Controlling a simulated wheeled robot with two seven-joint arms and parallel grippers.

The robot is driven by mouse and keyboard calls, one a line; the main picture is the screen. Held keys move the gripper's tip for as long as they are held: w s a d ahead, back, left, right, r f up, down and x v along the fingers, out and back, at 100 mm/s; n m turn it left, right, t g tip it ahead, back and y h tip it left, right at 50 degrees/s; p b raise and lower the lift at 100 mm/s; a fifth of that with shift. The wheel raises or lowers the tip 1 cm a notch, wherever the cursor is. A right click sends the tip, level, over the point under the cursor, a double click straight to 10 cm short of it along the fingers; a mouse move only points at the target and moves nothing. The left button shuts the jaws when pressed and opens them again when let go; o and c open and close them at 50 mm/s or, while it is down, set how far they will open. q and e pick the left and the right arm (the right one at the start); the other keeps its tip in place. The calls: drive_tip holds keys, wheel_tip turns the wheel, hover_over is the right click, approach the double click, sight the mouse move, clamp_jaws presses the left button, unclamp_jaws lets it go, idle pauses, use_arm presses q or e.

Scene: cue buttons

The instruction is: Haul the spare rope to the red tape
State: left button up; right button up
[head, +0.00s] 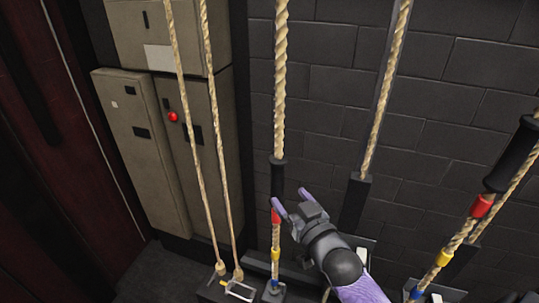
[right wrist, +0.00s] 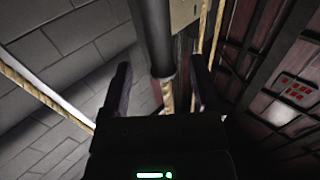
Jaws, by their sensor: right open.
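Several ropes hang here, and I cannot tell by a label which is the spare one. The middle rope (head: 280,80) runs into a black sleeve (head: 278,178), with red tape (head: 276,216), yellow tape (head: 275,254) and blue tape (head: 274,285) below it. My right gripper (head: 290,198) is open beside the sleeve's lower end, just above the red tape. In the right wrist view the sleeve (right wrist: 152,40) and the rope below it (right wrist: 168,97) show between my open fingers (right wrist: 158,88), apparently untouched. My left gripper is out of view.
Another rope at right has a black sleeve (head: 510,155) and red tape (head: 481,206). A rope (head: 390,80) enters a dark holder (head: 352,200). Two thin ropes (head: 215,110) hang before beige cabinets (head: 185,130) with a red button (head: 173,117). A block wall (head: 330,90) stands behind.

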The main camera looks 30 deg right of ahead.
sight(274, 177)
drive_tip(key=w, duration=0.6)
drive_tip(key=w+d, duration=0.1)
drive_tip(key=w, duration=0.2)
drive_tip(key=shift+f, duration=0.25)
clamp_jaws()
idle(0.9)
